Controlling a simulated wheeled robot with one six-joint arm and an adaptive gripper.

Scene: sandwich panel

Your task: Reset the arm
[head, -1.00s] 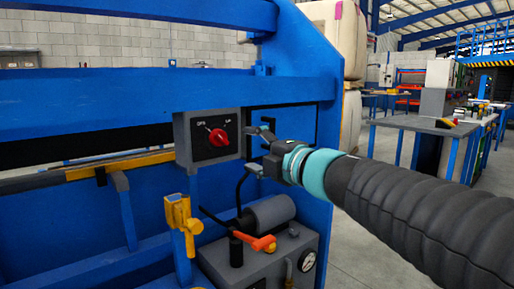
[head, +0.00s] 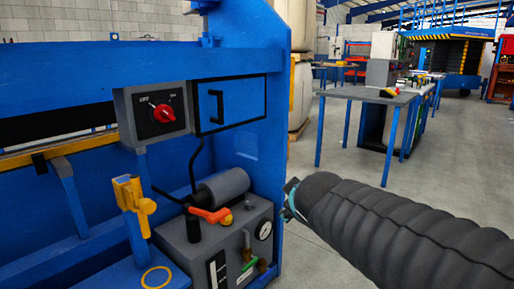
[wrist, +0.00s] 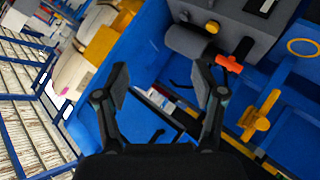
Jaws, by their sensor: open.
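My arm in its black ribbed sleeve reaches in from the lower right of the head view. Its end is right of the blue machine (head: 268,160) and the gripper's fingers are hidden there. In the wrist view my gripper (wrist: 159,82) is open, its two dark fingers spread with nothing between them. The wrist picture is tilted and shows the machine beyond the fingers. A grey switch box (head: 130,122) with a red knob (head: 163,113) is at the machine's upper front, apart from my arm.
A grey pump unit (head: 185,250) with an orange-red handle (head: 210,215) and gauge (head: 264,230) sits low on the machine. A yellow bracket (head: 130,193) stands left of it. A worktable (head: 365,94) stands behind at right. Open floor (head: 330,180) lies between.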

